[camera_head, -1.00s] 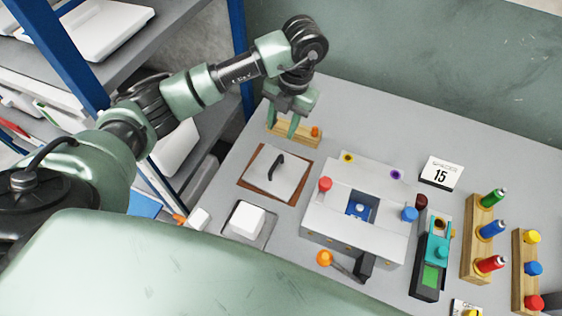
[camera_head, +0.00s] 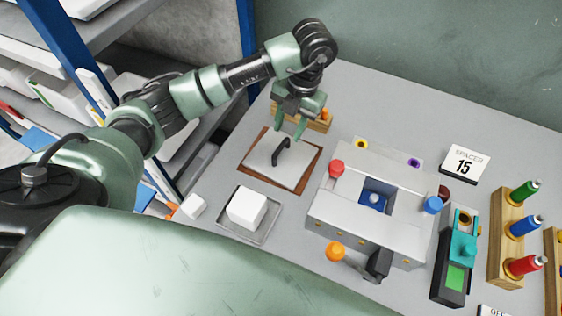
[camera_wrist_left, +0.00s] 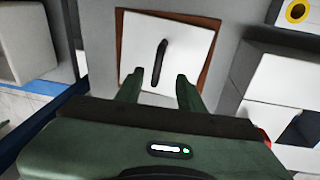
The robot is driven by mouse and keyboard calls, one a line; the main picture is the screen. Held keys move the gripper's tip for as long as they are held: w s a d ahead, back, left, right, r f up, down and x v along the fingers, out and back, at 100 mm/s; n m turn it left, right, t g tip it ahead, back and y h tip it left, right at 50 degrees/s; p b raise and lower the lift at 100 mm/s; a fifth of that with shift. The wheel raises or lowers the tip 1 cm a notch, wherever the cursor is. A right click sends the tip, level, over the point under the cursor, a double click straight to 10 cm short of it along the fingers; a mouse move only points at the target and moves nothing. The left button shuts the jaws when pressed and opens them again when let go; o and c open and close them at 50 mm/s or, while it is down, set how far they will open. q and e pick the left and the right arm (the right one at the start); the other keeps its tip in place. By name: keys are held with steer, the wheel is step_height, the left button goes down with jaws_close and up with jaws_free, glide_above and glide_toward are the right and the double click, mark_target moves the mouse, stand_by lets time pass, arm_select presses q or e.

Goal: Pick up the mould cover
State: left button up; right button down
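The mould cover (camera_head: 272,165) is a flat pale square plate with a black upright handle (camera_head: 281,152), lying on a brown square base on the table. It also shows in the left wrist view (camera_wrist_left: 185,45), ahead of the fingers. My left gripper (camera_head: 289,130) is above the cover's far side, near the handle. Its two green fingers (camera_wrist_left: 160,90) are apart with nothing between them, and the handle lies ahead of the gap. The head view does not show contact with the handle. My right gripper is in neither view.
A white block (camera_head: 246,207) sits on a grey tray. The white press (camera_head: 335,215) with red, blue and orange knobs stands right of the cover. A wooden block (camera_head: 318,121) is behind the gripper. A teal-and-black device (camera_head: 455,262) and bottle racks are further right.

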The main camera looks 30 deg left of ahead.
mark_target(282, 145)
arm_select(q)
steer(key=shift+s+a+f, duration=0.1)
steer(key=shift+f, duration=0.55)
steer(key=shift+s+a+f, duration=0.1)
steer(key=shift+f, duration=0.5)
steer(key=f+p, duration=0.2)
steer(key=s+a+f, duration=0.1)
steer(key=f, duration=0.1)
steer(key=shift+p, duration=0.4)
steer(key=shift+a+f, duration=0.1)
steer(key=shift+f, duration=0.45)
steer(key=shift+w, duration=0.1)
jaws_close()
